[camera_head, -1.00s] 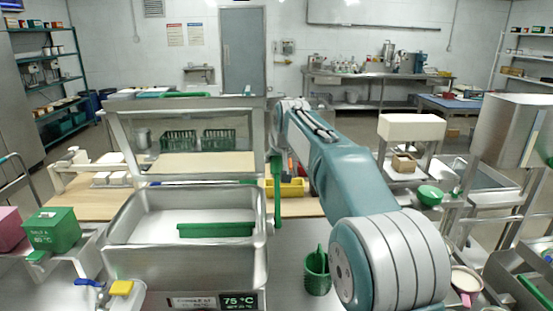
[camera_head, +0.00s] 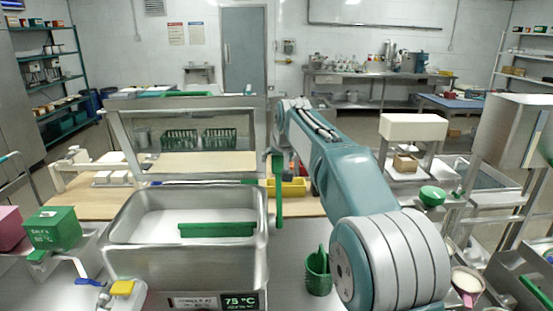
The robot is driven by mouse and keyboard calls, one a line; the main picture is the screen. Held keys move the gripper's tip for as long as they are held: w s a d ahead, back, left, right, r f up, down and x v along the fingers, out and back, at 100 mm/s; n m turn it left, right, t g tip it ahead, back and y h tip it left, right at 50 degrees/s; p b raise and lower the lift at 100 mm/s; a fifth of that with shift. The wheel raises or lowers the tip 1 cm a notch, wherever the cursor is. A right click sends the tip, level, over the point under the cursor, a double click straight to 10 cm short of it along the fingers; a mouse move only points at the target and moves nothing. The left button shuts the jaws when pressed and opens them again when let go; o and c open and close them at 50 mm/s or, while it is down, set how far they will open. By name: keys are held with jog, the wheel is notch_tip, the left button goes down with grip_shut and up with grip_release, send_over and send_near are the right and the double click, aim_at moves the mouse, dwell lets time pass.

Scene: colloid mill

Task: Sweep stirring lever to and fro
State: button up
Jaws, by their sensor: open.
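A steel tub (camera_head: 121,226) stands at the centre left, with a pale content inside. A green bar (camera_head: 217,230) lies level across the inside of the tub. An upright green lever (camera_head: 278,190) stands just beyond the tub's right side; its top is close to my arm in the picture. I cannot tell for sure which green part is the stirring lever, or how they join. My teal arm reaches from the lower right up to the middle. My gripper is not visible; its relation to the lever cannot be seen.
A yellow bin (camera_head: 293,187) is behind.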

jog(key=v, duration=1.1)
jog(key=shift+s+r, duration=0.15)
jog(key=shift+r, duration=0.1)
